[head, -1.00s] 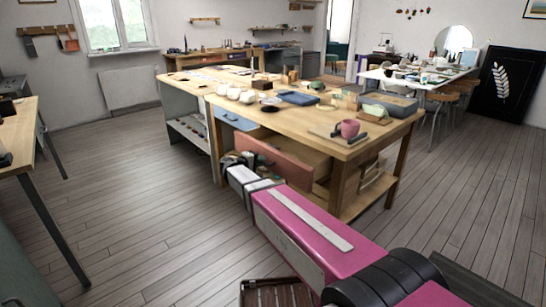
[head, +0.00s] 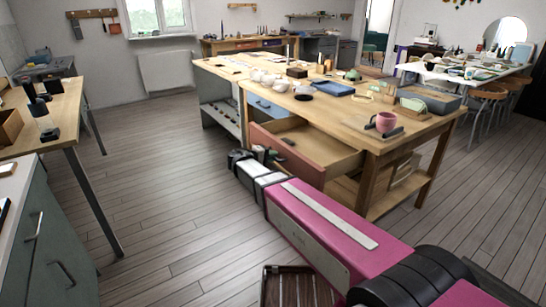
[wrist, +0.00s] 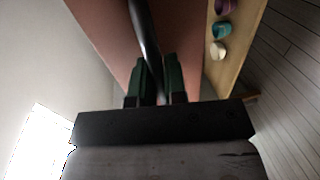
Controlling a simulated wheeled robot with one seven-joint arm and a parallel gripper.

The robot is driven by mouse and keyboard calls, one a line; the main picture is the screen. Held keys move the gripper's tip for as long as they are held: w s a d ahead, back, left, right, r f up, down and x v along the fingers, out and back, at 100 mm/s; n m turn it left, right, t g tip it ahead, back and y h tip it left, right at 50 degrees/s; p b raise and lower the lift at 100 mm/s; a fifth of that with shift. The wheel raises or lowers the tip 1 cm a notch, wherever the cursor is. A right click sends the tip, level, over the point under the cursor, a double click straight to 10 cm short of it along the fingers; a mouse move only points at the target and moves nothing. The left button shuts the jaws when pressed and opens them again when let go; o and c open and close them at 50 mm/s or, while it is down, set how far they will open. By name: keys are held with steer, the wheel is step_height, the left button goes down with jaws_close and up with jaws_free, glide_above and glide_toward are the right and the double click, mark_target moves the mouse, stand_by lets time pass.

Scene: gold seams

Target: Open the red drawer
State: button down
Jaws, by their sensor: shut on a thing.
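The red drawer (head: 285,159) is in the long side of the wooden workbench. It is pulled well out, and its bare wooden inside shows from above. Its pinkish-red front also fills the upper middle of the wrist view (wrist: 103,25). A dark bar handle (wrist: 145,30) runs along that front. My gripper (wrist: 157,82) is shut on the handle, with a dark green finger on each side of it. In the head view my gripper (head: 262,154) is at the drawer front, partly hidden by my arm.
A blue drawer (head: 270,107) beside it is shut. A green cabinet (head: 50,245) and a table stand at left. Floor between is clear.

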steer(key=c, duration=1.2)
jaws_free()
steer(key=v, duration=1)
steer(key=shift+s+a, duration=0.25)
steer(key=shift+a, duration=0.05)
